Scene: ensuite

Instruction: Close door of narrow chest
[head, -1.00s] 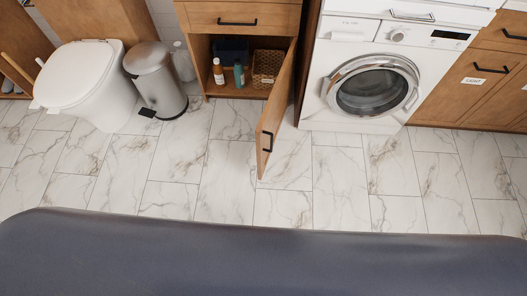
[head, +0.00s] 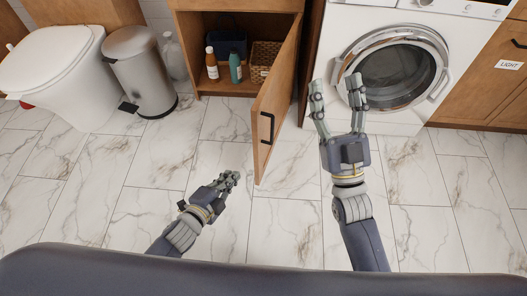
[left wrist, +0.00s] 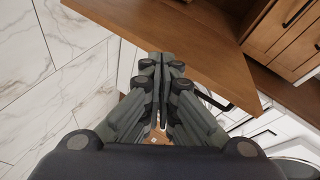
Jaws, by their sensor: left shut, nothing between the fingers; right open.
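The narrow chest (head: 188,58) is a wooden cabinet at the back middle in the head view. Its door (head: 277,102) stands open, hinged on the right and swung out toward me, with a black handle (head: 267,128) on its outer face. My left gripper (head: 232,178) is shut and empty, low in front of the chest and left of the door's free edge. In the left wrist view the shut fingers (left wrist: 162,62) point toward the wooden door panel (left wrist: 185,40); contact cannot be told. My right gripper (head: 335,84) is open and empty, right of the door, in front of the washing machine.
Inside the chest are bottles (head: 235,67), a basket (head: 262,60) and a dark blue bin (head: 229,42). A washing machine (head: 330,50) stands to the right. A metal trash can (head: 140,72) and a toilet (head: 50,70) stand to the left. Marble floor (head: 110,170) is clear.

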